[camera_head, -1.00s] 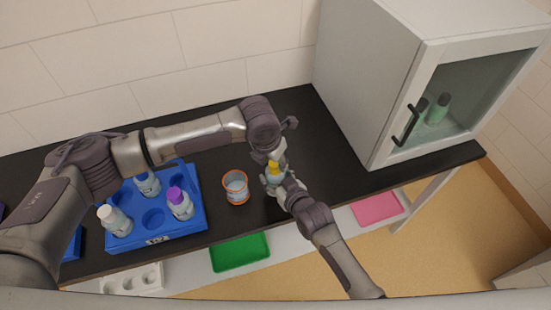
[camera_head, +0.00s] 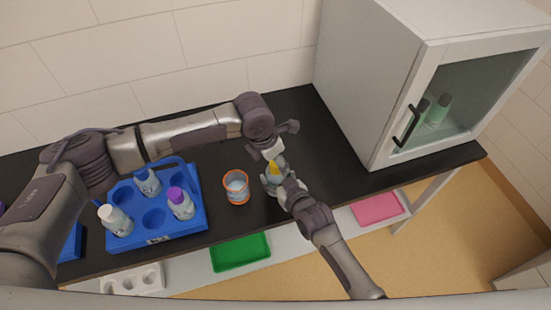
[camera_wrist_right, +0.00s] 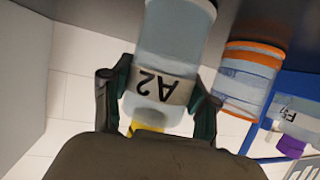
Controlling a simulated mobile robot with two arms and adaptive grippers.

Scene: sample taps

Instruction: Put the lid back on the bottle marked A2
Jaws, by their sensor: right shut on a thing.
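A clear, pale bottle marked A2 (camera_wrist_right: 172,55) is in my right gripper (camera_wrist_right: 155,100), whose fingers press on both its sides; its label is upside down in the right wrist view. In the head view my right gripper (camera_head: 277,182) holds it above the dark counter. A yellow lid (camera_head: 274,167) shows at the bottle's top, and its edge shows at the neck in the wrist view (camera_wrist_right: 146,131); how firmly it sits is unclear. My left gripper (camera_head: 276,143) is just above it, and its fingers are too small and overlapped to read.
An orange-rimmed beaker (camera_head: 236,188) stands left of the bottle. A blue rack (camera_head: 190,222) with several bottles is farther left. A white glass-door cabinet (camera_head: 385,85) stands at the right. Green (camera_head: 240,252) and pink (camera_head: 378,209) trays lie below the counter.

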